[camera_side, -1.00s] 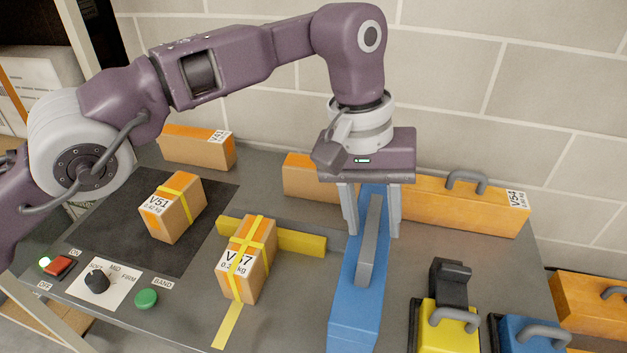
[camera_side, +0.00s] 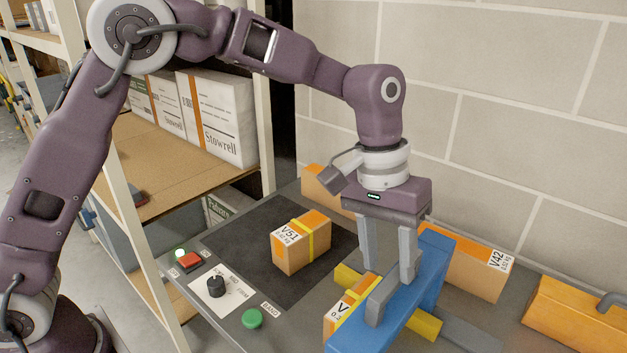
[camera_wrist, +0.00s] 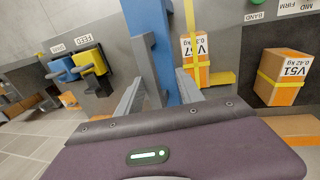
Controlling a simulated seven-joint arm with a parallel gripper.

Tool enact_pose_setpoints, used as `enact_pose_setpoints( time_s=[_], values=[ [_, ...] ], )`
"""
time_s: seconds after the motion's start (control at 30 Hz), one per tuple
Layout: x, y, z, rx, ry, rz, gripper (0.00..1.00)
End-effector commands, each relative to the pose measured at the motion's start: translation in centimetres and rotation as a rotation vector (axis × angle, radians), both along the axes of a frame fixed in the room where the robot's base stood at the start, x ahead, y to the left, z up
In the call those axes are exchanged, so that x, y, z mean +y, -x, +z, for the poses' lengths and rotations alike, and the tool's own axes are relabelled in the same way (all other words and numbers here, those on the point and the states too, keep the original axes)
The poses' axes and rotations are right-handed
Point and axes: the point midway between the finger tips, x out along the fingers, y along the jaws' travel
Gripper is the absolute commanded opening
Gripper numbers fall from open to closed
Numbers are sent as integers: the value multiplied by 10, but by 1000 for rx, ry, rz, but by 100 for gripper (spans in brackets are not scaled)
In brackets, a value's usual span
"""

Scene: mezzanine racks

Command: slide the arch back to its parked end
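The arch is a blue beam (camera_side: 432,270) with a grey bar handle (camera_side: 383,302) on its near side. It crosses over the yellow bar (camera_side: 424,325) and partly covers parcel V57 (camera_side: 337,320) in the side view. My gripper (camera_side: 389,272) is over the arch with its fingers apart, one on each side of the handle. In the wrist view the arch (camera_wrist: 150,18) is at top middle and the handle lies nearer the left fingertip, with a gap to the right one. Whether that finger touches is hard to tell. Parcel V57 (camera_wrist: 196,72) stands beside the arch, with yellow tape around it.
Parcel V51 (camera_side: 290,255) stands on the dark mat at left. A red button (camera_side: 188,260), black knob (camera_side: 216,287) and green button (camera_side: 252,318) line the near edge. Orange-topped boxes, including V42 (camera_side: 462,275), stand along the wall. Yellow and blue handled tools (camera_wrist: 92,62) show in the wrist view.

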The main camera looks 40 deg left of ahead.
Motion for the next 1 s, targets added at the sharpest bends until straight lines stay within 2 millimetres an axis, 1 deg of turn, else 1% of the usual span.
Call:
enact_pose_setpoints(
  time_s=[0.03, 0.23, 0.3, 0.5, 0.6, 0.7, 0.8, 1.0],
  values=[
    [15, 0, 0, 2, -3, 6, 40],
    [66, 2, -1, 3, -2, 6, 40],
    [66, 0, 21, -4, 1, 1, 40],
    [76, 1, 72, -4, 0, 0, 40],
    [91, 16, 85, -38, -7, 8, 40],
    [101, 27, 94, -64, -13, 11, 40],
    [107, 34, 98, -81, -18, 12, 40],
    [110, 37, 100, -90, -20, 13, 40]
  ],
)
